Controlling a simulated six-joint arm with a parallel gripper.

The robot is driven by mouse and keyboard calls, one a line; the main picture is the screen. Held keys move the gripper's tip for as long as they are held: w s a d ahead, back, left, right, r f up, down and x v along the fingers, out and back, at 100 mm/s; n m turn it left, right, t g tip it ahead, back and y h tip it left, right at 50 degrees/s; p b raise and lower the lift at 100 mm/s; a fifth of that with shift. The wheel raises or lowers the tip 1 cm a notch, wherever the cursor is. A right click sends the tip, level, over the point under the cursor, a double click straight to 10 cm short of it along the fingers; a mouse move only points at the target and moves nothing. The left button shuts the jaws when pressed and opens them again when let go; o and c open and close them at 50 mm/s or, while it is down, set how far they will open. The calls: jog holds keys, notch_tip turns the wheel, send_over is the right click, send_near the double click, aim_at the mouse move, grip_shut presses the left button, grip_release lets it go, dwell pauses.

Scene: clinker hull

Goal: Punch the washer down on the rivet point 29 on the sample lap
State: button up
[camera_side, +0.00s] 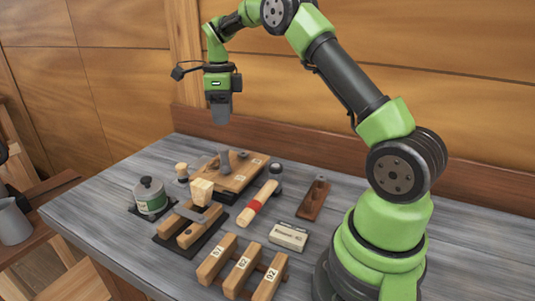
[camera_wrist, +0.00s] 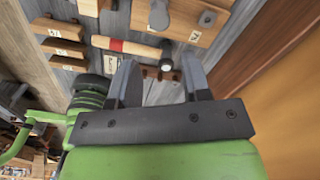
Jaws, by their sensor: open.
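My gripper (camera_side: 220,112) hangs high above the back of the bench, jaws pointing down, open and empty. Its two fingers also show apart in the wrist view (camera_wrist: 158,66). The sample lap (camera_side: 241,176) is a wooden piece with small pale labels, lying on the bench below my gripper; part of it shows at the top of the wrist view (camera_wrist: 186,32). A grey metal piece (camera_side: 225,160) stands on the lap, also in the wrist view (camera_wrist: 207,19). I cannot make out rivet point 29, a washer on it, or which tool is the punch.
A hammer with a red-banded handle (camera_side: 258,203) lies right of the lap. Numbered wooden blocks (camera_side: 242,267) stand in front. A green-labelled tin (camera_side: 150,197) stands left, near a small wooden-handled tool (camera_side: 182,172). A pale block (camera_side: 289,236) and brown wooden holder (camera_side: 314,200) lie right.

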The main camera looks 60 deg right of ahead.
jog(key=s+d+n, duration=0.1)
jog(key=s+n, duration=0.5)
jog(key=n, duration=0.7)
send_over(269, 183)
notch_tip(269, 183, down, 9)
jog(key=shift+r, duration=0.2)
jog(key=shift+f, duration=4.5)
jog(key=shift+c, duration=0.4)
grip_shut()
jog(key=shift+r, duration=0.75)
